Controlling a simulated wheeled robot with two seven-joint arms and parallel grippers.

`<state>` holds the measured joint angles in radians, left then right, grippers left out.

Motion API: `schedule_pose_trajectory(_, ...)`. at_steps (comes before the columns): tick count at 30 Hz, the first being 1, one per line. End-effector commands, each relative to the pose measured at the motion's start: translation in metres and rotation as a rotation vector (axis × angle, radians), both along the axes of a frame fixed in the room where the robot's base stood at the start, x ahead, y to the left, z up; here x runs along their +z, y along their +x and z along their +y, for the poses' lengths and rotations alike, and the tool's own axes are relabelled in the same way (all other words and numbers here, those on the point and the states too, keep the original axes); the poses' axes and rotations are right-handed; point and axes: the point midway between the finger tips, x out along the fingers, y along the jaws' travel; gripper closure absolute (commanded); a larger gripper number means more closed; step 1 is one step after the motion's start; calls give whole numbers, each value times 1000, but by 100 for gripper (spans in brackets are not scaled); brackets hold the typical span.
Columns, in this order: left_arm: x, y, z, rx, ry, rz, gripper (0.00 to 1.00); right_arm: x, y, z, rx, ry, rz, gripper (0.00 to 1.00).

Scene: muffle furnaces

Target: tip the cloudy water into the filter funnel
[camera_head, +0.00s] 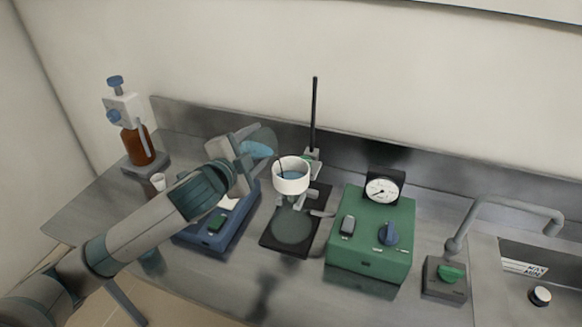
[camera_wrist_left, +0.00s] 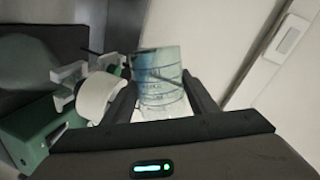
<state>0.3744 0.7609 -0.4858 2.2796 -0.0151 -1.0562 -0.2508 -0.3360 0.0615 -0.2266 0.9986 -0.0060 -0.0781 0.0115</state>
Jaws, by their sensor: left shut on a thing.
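My left gripper (camera_head: 248,143) is shut on a clear beaker (camera_head: 265,138) with pale blue water in it. The beaker is tilted, its mouth toward the right, above and just left of the white filter funnel (camera_head: 291,185). The funnel is held on a stand with a black upright rod (camera_head: 315,115), and bluish liquid shows inside it. In the left wrist view the beaker (camera_wrist_left: 160,78) sits between the fingers, with the funnel (camera_wrist_left: 98,95) close by on the left. I cannot make out a stream of water. My right gripper is not in view.
A blue device (camera_head: 215,225) lies under my left arm. A green box (camera_head: 370,235) with a dial gauge (camera_head: 383,190) stands right of the stand. A brown dispenser bottle (camera_head: 138,145) is at back left. A tap (camera_head: 500,205) is at right.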

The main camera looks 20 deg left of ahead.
Motion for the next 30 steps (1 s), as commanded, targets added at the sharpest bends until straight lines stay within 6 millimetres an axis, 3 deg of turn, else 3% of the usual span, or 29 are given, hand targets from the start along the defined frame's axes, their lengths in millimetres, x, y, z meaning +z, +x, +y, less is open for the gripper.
schedule_pose_trajectory(30, 2, 0, -2, 0, 61, -3, 93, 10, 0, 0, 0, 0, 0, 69)
